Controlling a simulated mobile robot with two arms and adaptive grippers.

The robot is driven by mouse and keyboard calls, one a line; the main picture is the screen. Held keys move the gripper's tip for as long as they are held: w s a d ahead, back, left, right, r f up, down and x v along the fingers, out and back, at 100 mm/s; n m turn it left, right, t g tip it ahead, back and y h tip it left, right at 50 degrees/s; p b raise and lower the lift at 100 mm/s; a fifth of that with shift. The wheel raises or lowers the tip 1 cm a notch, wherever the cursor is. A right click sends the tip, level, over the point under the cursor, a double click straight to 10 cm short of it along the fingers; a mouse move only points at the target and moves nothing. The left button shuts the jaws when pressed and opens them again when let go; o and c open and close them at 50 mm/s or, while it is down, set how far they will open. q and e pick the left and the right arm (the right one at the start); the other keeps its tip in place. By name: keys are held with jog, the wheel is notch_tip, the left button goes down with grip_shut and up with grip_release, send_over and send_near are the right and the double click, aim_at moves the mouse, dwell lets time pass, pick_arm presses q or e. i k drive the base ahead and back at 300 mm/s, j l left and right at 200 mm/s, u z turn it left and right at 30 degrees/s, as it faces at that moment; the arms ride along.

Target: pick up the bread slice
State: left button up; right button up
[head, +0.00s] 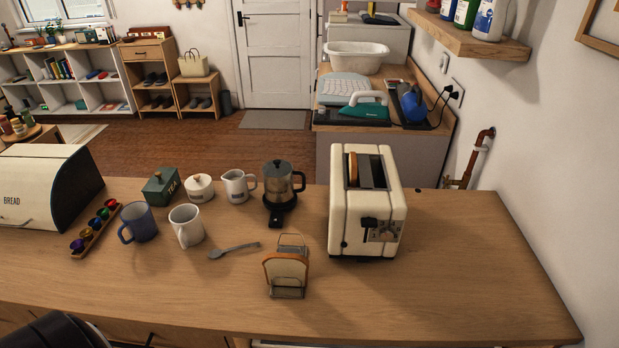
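A bread slice (284,268) with a brown crust and pale face stands upright in a small wire rack (289,293) near the front of the wooden counter. The rack's wires cross the lower part of the slice. A cream toaster (367,226) stands to the right and behind it. A brown edge that looks like another bread slice (352,168) shows in the toaster's left slot. Neither of my grippers is in view.
A grey utensil (234,250), a white mug (186,228), a blue mug (139,222) and a coffee pot (279,181) stand left of or behind the rack. A bread box (45,188) is at far left. The counter (480,280) is clear at right.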

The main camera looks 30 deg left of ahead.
aim_at(275, 264)
jog(key=j+u, duration=0.15)
jog(key=u, duration=0.3)
jog(key=j+u, duration=0.15)
jog(key=u, duration=0.3)
